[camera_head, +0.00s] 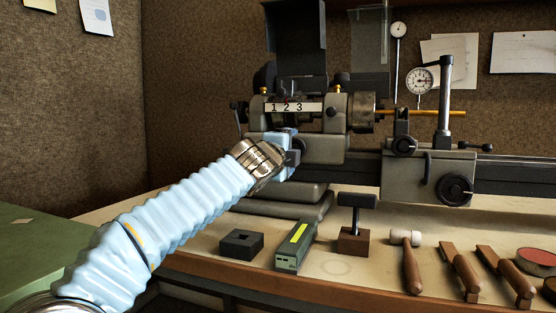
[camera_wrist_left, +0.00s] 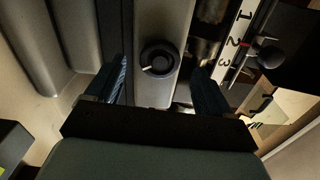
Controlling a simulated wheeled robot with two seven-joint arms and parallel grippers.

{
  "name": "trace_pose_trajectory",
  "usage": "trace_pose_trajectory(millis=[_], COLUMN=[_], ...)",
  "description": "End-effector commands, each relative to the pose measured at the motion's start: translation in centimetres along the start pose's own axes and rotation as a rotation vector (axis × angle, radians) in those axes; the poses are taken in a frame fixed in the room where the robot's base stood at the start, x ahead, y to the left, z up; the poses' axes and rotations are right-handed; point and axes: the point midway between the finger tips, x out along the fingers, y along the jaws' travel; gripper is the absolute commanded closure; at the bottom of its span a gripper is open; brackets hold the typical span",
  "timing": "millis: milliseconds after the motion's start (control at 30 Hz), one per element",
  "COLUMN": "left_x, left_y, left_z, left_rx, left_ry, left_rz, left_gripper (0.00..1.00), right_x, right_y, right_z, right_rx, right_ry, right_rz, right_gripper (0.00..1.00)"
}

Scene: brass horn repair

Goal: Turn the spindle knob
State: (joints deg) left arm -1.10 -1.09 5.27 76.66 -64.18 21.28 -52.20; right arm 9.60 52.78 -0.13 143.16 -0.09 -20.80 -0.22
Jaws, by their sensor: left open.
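The knob (camera_wrist_left: 158,58) is a small black round dial with a white mark, set on a grey housing face in the left wrist view. Its mark points to the lower left of that picture. My left gripper (camera_wrist_left: 160,70) is open, with one blue-padded finger on each side of the knob and visible gaps to both. In the head view my left gripper (camera_head: 287,149) is at the front of the lathe's headstock (camera_head: 333,148), below the 1-2-3 scale (camera_head: 293,107). The gripper and wrist hide the knob there. My right gripper is not in view.
A black handwheel (camera_head: 455,189) is on the tailstock at the right. On the bench in front lie a dark block (camera_head: 241,244), a green box with a yellow stripe (camera_head: 296,247), a T-shaped tool (camera_head: 355,222), and a mallet (camera_head: 410,262). A lever (camera_head: 238,112) sticks out left of the headstock.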

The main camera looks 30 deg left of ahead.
Motion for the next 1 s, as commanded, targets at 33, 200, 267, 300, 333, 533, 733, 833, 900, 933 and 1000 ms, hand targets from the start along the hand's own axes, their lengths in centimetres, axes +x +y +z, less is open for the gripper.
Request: trace_pose_trajectory(millis=[33,200,267,300,333,533,733,833,900,933,1000], left_x=[-1.3,-5.7,-7.0,-7.8,-8.3,-10.6,-11.0,-11.0,-11.0,-11.0,-11.0], left_y=[0.2,0.2,0.1,0.1,0.2,0.1,0.1,0.1,0.1,0.1,0.1], left_z=[0.0,0.0,0.0,0.1,0.0,0.0,0.0,0.0,0.0,0.0,0.0], left_rx=[-0.001,-0.001,-0.001,-0.001,-0.001,-0.001,0.000,0.000,0.000,0.000,0.000], left_ry=[0.000,0.000,0.001,0.000,-0.001,0.000,0.000,0.000,0.000,0.000,0.000], left_rz=[-0.004,-0.003,-0.003,-0.002,-0.001,0.001,0.001,0.001,0.001,0.001,0.001], left_gripper=[0.18,0.18,0.18,0.18,0.18,0.18,0.18,0.18,0.18,0.18,0.18], right_x=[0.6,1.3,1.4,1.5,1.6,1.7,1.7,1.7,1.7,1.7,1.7], right_y=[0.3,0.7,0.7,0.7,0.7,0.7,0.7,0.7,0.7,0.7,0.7], right_z=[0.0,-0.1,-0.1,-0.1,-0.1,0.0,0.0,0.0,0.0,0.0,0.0], right_rx=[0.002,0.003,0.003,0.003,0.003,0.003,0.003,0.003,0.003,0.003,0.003], right_ry=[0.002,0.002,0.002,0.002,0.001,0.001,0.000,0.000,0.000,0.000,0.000], right_rz=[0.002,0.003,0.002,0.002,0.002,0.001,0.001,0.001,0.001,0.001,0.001], right_gripper=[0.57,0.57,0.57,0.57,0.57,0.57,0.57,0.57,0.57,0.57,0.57])
